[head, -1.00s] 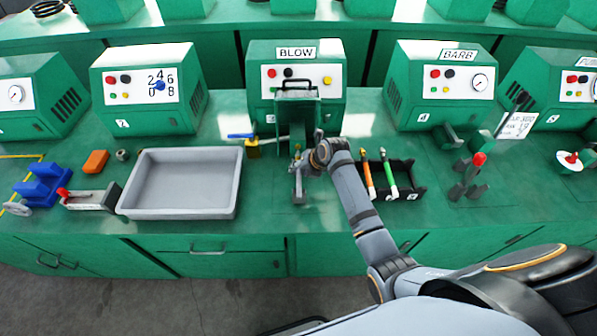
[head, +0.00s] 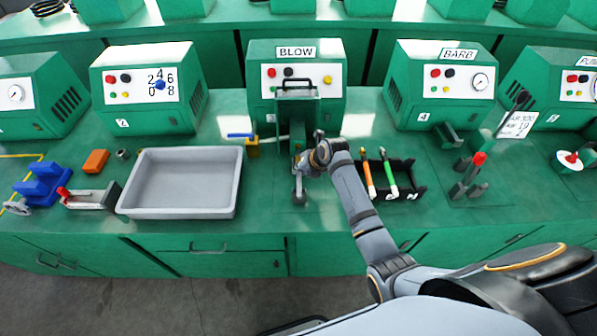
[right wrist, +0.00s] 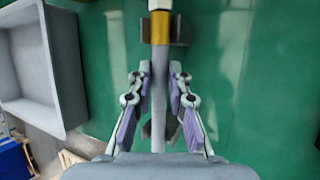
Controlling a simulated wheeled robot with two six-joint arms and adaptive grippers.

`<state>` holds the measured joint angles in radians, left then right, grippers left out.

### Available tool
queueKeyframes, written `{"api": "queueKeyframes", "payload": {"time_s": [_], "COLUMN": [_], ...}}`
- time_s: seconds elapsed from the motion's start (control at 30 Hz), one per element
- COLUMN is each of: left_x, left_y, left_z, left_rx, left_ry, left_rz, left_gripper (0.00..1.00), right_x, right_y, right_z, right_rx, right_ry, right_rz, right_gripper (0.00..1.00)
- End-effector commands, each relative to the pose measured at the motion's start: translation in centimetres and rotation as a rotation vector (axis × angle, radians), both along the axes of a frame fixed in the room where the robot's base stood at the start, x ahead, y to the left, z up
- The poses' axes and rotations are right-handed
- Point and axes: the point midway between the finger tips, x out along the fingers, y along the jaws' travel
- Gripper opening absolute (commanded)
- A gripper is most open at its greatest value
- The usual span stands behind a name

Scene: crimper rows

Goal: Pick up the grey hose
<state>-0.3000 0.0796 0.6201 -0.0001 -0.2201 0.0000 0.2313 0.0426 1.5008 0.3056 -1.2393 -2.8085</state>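The grey hose (right wrist: 159,95) shows in the right wrist view as a straight grey length running up the middle, with a brass-coloured collar (right wrist: 160,28) near its far end. My right gripper (right wrist: 160,78) has its purple-padded fingers on either side of the hose, with narrow gaps to it, so it looks open around it. In the head view my right gripper (head: 299,168) is low over the bench in front of the BLOW machine, and it and my wrist mostly hide the hose. My left gripper is not in view.
An empty grey tray (head: 183,207) lies left of my gripper. A black rack (head: 413,191) with orange and green tools stands close on the right. The BLOW machine (head: 296,95) stands behind, with a blue-handled valve (head: 252,145) to its front left.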

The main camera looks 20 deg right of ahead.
Motion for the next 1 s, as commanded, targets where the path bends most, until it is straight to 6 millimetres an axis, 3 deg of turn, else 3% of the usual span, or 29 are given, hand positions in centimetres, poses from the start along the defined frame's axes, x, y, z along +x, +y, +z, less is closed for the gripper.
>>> {"api": "queueKeyframes", "payload": {"time_s": [0.07,0.47,0.57,0.7,0.93,1.0], "left_x": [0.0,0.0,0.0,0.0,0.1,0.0], "left_y": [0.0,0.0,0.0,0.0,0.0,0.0], "left_z": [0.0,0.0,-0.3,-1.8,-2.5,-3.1], "left_rx": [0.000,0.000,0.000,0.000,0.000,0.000], "left_ry": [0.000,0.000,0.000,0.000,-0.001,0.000], "left_rz": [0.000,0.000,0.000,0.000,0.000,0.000], "left_gripper": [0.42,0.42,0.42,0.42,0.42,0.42], "right_x": [-0.1,-0.1,0.0,0.1,-5.2,-7.3], "right_y": [-0.1,-0.2,-0.2,-0.2,0.1,0.3], "right_z": [-0.1,0.1,0.7,3.2,9.4,10.0], "right_rx": [-0.004,-0.006,-0.005,-0.005,-0.005,-0.005], "right_ry": [0.003,0.003,0.001,-0.005,-0.004,0.001], "right_rz": [-0.001,-0.001,0.000,0.000,0.000,0.000], "right_gripper": [0.00,0.00,0.00,0.00,0.00,0.00]}}
